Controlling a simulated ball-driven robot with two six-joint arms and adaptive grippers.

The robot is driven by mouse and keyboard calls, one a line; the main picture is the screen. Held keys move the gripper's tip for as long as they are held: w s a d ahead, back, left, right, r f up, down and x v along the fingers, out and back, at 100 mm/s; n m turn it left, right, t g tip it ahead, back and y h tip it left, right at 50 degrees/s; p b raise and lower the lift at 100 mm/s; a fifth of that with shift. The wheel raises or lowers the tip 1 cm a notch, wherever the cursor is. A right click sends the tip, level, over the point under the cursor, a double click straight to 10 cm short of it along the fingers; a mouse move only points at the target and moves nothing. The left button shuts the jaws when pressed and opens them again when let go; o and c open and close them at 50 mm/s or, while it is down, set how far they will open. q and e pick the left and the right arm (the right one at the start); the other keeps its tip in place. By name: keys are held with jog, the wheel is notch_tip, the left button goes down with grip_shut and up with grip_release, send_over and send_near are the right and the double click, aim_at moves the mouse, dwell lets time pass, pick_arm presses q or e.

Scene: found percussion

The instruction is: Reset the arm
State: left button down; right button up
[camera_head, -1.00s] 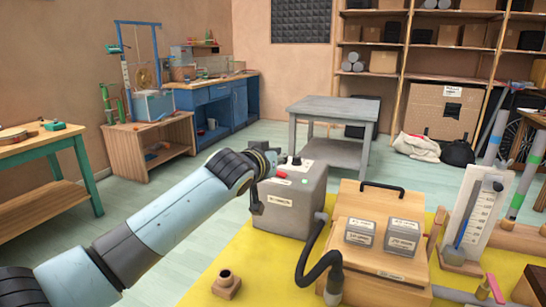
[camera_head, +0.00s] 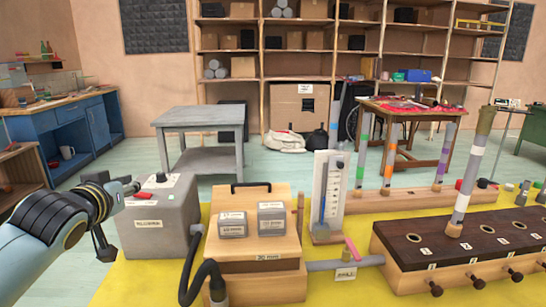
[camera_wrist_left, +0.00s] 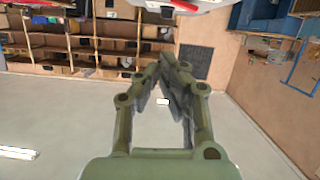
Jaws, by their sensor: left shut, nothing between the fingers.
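My left arm (camera_head: 50,225) comes in from the left in the head view. My right arm and gripper are not in view.
A wooden box (camera_head: 265,250) with a black handle stands right of the grey box on the yellow cloth (camera_head: 130,285). A dark hose (camera_head: 190,270) curves between them. A wooden block with holes (camera_head: 400,250) lies at the right. A grey table (camera_head: 200,118) stands behind.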

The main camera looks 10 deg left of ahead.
pick_arm(q)
jog(key=s+d+f+m+g+h, duration=0.1)
jog(key=s+d+f+g, duration=0.25)
jog(key=s, duration=0.75)
jog(key=s+d+f+m+g, duration=0.2)
jog(key=s+d+f+g, duration=0.15)
jog(key=s, duration=0.75)
jog(key=s+d+f+m+g+h, duration=0.1)
jog(key=s+d+f+g, duration=0.25)
jog(key=s, duration=0.75)
notch_tip(320, 180, down, 29)
jog(key=s+a+g+b, duration=0.2)
jog(key=s+a+b, duration=0.1)
jog(key=s+a+f+g+b, duration=0.1)
jog(key=s+f, duration=1.7)
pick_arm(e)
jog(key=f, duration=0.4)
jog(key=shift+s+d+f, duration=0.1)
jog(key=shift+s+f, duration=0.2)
pick_arm(q)
jog(key=shift+b, duration=0.3)
